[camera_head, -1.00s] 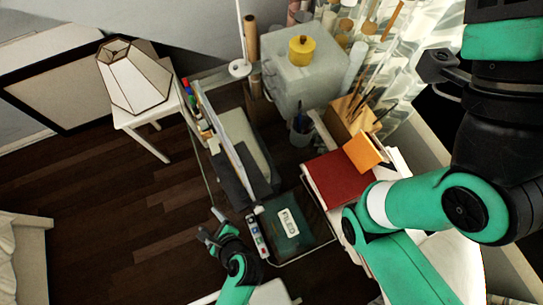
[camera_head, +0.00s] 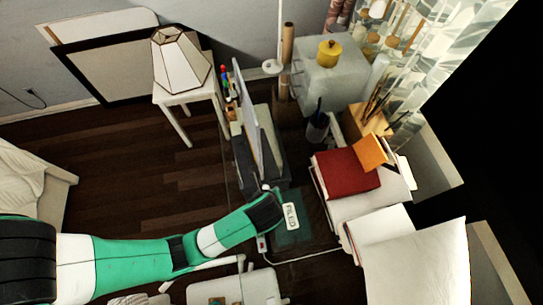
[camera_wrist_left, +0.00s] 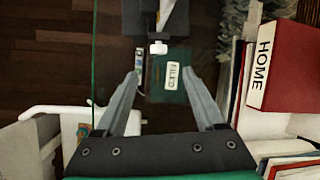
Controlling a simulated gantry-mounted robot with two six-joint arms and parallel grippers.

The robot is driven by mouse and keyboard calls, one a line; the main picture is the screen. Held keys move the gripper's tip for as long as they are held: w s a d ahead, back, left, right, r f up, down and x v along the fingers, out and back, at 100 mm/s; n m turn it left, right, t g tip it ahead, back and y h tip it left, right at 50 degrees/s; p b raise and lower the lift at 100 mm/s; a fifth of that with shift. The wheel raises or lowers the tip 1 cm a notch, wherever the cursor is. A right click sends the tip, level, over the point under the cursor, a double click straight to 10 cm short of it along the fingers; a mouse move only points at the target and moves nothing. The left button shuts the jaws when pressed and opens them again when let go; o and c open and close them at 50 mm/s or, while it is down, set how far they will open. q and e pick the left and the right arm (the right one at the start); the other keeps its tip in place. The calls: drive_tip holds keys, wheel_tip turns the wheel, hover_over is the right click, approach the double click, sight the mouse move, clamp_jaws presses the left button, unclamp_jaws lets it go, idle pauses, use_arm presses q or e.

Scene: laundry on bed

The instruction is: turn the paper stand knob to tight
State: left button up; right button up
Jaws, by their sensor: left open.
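The paper stand (camera_head: 246,112) stands upright on the desk, a thin pale panel seen nearly edge-on with a dark grey base. In the left wrist view a small white knob (camera_wrist_left: 158,47) shows at the near end of the dark stand part. My left gripper (camera_wrist_left: 161,75) is open and empty. Its two fingers point toward the knob, which lies just beyond the fingertips and between their lines, apart from both. In the head view the left gripper (camera_head: 272,195) is at the stand's near end, and my wrist hides most of its fingers and the knob. My right gripper is out of view.
A dark green folder labelled FILED (camera_head: 291,216) lies just right of the gripper. Red books (camera_head: 346,172) and white stacks stand further right. A white chair (camera_head: 232,287) is below my forearm. A lamp (camera_head: 180,60) stands on a small table behind.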

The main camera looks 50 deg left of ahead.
sight(265, 188)
use_arm(q)
drive_tip(key=b+x, duration=0.3)
drive_tip(key=x, duration=0.8)
drive_tip(key=shift+a+f, duration=0.15)
drive_tip(key=shift+f, duration=0.15)
drive_tip(key=shift+c, duration=0.3)
clamp_jaws()
